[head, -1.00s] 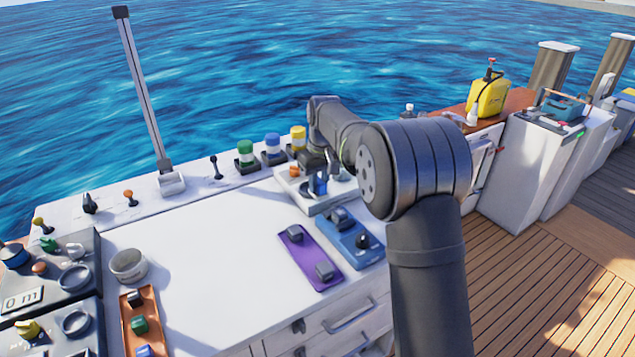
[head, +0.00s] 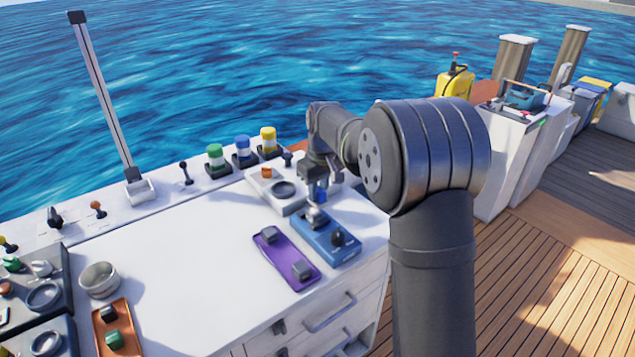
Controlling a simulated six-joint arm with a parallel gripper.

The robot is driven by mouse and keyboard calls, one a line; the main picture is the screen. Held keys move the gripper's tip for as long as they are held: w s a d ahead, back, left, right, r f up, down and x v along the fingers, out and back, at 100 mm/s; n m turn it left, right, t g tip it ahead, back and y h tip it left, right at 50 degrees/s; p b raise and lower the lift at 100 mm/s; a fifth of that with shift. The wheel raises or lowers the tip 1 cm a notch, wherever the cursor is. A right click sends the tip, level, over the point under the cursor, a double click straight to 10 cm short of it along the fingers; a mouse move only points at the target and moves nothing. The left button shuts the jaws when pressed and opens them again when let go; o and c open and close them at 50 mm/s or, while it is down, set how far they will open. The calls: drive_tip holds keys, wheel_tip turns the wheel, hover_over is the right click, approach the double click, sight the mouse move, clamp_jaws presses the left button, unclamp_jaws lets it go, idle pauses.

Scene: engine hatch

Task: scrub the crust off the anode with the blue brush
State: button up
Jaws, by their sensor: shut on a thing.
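My gripper (head: 318,176) is shut on the blue brush (head: 320,194), of which only a small blue part shows below the jaws. The brush is held upright over the back end of the blue tray (head: 324,241). A grey lump (head: 317,216) sits on that tray right under the brush; it may be the anode. I cannot tell whether the brush touches it. No crust can be made out at this size. My arm hides part of the area behind the gripper.
Green, blue and yellow-capped containers line the back edge.

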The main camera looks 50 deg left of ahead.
sight(318, 202)
drive_tip(key=shift+f, duration=0.85)
drive_tip(key=shift+a+f, duration=0.35)
drive_tip(key=shift+f, duration=0.25)
drive_tip(key=shift+a+f, duration=0.35)
drive_tip(key=shift+f, duration=0.25)
clamp_jaws()
drive_tip(key=shift+a, duration=1.3)
drive_tip(key=d, duration=0.4)
wheel_tip(318, 202, up, 2)
drive_tip(key=shift+r, duration=3.05)
